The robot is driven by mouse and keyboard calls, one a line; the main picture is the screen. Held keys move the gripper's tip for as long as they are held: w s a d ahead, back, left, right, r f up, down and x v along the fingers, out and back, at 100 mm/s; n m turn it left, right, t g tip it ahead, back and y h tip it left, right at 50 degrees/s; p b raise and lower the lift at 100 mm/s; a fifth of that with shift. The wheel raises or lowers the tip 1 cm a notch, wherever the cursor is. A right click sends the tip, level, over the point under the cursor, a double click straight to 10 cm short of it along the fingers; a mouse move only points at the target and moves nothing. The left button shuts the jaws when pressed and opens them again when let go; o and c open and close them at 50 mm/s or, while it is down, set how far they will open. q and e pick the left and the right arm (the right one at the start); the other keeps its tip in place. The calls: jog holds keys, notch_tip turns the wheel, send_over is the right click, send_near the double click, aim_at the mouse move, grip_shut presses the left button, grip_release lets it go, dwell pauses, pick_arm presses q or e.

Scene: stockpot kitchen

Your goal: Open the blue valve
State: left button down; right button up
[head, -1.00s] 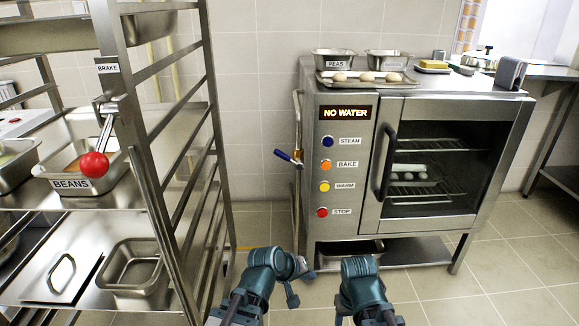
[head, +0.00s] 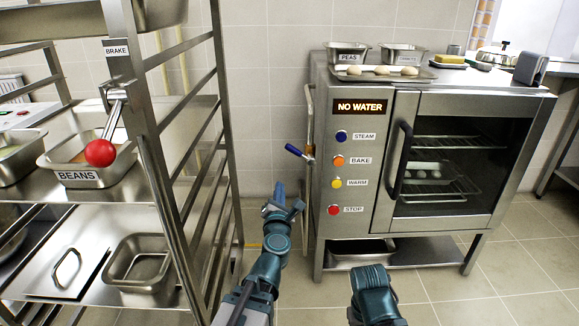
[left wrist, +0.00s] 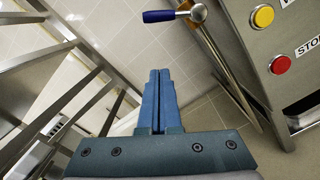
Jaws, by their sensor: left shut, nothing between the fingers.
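The blue valve handle (head: 295,151) is a short blue lever on a vertical pipe at the left side of the steel oven. It points up and to the left. In the left wrist view the blue handle (left wrist: 158,16) shows at the top, joined to a metal valve body. My left gripper (head: 279,190) is below and a little left of the handle, apart from it. Its blue fingers (left wrist: 158,90) are shut together with nothing between them. My right arm (head: 372,290) shows at the bottom, and its fingers are not visible.
The oven (head: 365,215) stands at the right, its display reading NO WATER. A steel rack (head: 168,190) with a red-knobbed brake lever (head: 100,152) and a beans pan (head: 80,178) stands close at the left. A gap of free floor and tiled wall lies between them.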

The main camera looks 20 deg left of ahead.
aim_at(300, 152)
pick_arm(q)
jog(key=w+r+p, duration=0.3)
jog(key=w, duration=0.8)
jog(key=shift+a+r+p, duration=0.25)
jog(key=shift+r+p, duration=0.05)
jog(key=shift+r, duration=0.05)
jog(key=shift+d+r+m+p, duration=0.1)
jog(key=shift+r+m+p, duration=0.2)
jog(key=shift+m, duration=0.2)
